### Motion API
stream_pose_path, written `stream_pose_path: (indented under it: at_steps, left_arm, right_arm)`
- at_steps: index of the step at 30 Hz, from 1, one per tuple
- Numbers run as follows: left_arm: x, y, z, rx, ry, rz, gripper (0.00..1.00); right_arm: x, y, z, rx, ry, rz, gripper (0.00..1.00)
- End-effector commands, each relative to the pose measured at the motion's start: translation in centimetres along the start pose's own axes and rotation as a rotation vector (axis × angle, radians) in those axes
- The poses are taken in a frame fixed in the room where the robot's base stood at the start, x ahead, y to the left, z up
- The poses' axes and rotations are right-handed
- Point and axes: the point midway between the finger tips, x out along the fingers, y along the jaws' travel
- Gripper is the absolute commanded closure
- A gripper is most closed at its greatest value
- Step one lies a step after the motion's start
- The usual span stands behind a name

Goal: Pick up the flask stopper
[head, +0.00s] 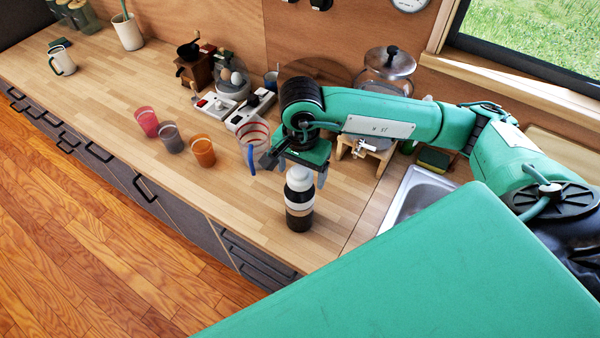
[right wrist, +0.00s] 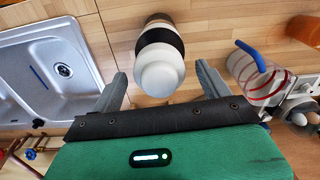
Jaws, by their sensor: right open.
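The flask (head: 300,213) stands upright on the wooden counter, dark with a pale band. Its white rounded stopper (head: 299,178) is on top. In the right wrist view the flask's dark and white body (right wrist: 158,42) is seen from above, with the stopper (right wrist: 160,76) nearest the camera. My right gripper (head: 297,174) is open beside the stopper. In the right wrist view (right wrist: 161,74) its two fingers lie left and right of the stopper, with visible gaps on both sides. My left gripper is not in view.
A red-striped glass with a blue handle (right wrist: 250,55) stands close to the right gripper. A sink (head: 414,196) lies to the right. Orange (head: 203,151), grey (head: 170,138) and red (head: 146,122) cups stand left. The counter's front edge is near the flask.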

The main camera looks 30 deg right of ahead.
Motion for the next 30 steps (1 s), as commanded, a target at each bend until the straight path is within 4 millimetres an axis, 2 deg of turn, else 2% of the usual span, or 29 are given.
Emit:
stream_pose_path:
  at_steps: [2, 9, 10, 23, 26, 30]
  left_arm:
    - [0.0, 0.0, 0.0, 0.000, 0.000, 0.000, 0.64]
    - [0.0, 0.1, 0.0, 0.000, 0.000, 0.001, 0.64]
    - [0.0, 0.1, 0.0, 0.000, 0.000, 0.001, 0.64]
    - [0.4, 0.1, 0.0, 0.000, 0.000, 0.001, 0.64]
    - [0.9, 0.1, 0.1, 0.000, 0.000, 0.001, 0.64]
    - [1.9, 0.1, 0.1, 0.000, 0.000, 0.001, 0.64]
  right_arm:
    - [0.0, 0.0, 0.0, 0.000, 0.000, 0.000, 0.21]
    - [0.0, 0.0, 0.0, 0.001, 0.000, 0.000, 0.67]
    - [0.0, 0.0, 0.0, 0.001, 0.000, 0.000, 0.70]
    - [-0.7, -0.1, 0.0, 0.002, -0.001, -0.003, 0.70]
    - [-1.6, -0.1, -0.1, 0.001, 0.000, -0.004, 0.70]
    - [-3.9, -0.2, 0.0, 0.000, 0.001, -0.008, 0.70]
